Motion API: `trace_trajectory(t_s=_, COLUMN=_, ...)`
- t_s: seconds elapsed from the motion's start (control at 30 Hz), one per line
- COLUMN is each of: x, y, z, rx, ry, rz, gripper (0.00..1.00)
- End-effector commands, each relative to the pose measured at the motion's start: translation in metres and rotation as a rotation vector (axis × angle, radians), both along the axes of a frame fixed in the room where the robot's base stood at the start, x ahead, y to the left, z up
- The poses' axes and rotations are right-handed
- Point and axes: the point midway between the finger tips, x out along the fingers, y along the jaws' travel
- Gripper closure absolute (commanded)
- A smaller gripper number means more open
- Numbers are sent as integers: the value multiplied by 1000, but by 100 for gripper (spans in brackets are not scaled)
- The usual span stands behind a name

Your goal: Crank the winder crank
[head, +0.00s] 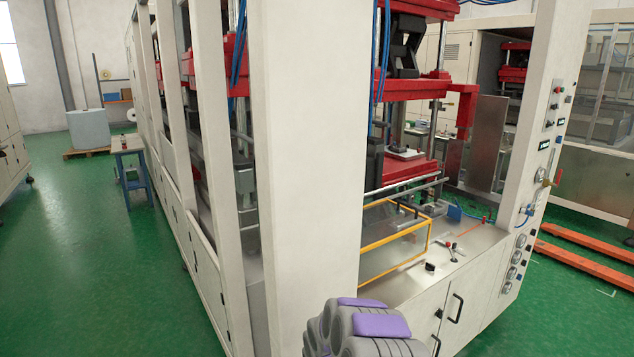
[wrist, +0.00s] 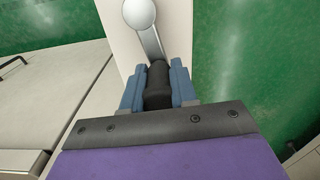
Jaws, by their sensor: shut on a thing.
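In the wrist view the winder crank shows as a pale round hub (wrist: 139,13), a grey metal arm (wrist: 150,42) and a black handle (wrist: 157,95). My gripper (wrist: 156,78) has its blue fingers on both sides of the black handle and is shut on it. The hub lies at the top of the picture, beyond the fingertips, with the arm running down and slightly right to the handle. In the head view I cannot make out the crank or my gripper; only part of my grey and purple arm shows at the bottom.
The wrist view has a pale machine post (wrist: 118,30) behind the crank, pale panels (wrist: 50,85) at left and green floor. In the head view the thermoformer's wide white post (head: 310,150) stands close ahead. Open green floor lies left; orange forks (head: 585,262) lie right.

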Motion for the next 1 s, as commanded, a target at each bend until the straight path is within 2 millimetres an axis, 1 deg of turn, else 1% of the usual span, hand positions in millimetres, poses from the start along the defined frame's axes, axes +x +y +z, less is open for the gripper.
trace_trajectory(t_s=0.13, x=6, y=-9, z=0, rx=-1, ry=3, rz=-1, gripper=100)
trace_trajectory(t_s=0.53, x=7, y=-12, z=-1, rx=-1, ry=4, rz=0, gripper=100)
trace_trajectory(t_s=0.83, x=13, y=-29, z=-1, rx=-1, ry=5, rz=0, gripper=100)
trace_trajectory(t_s=1.0, x=14, y=-31, z=-1, rx=-1, ry=7, rz=2, gripper=100)
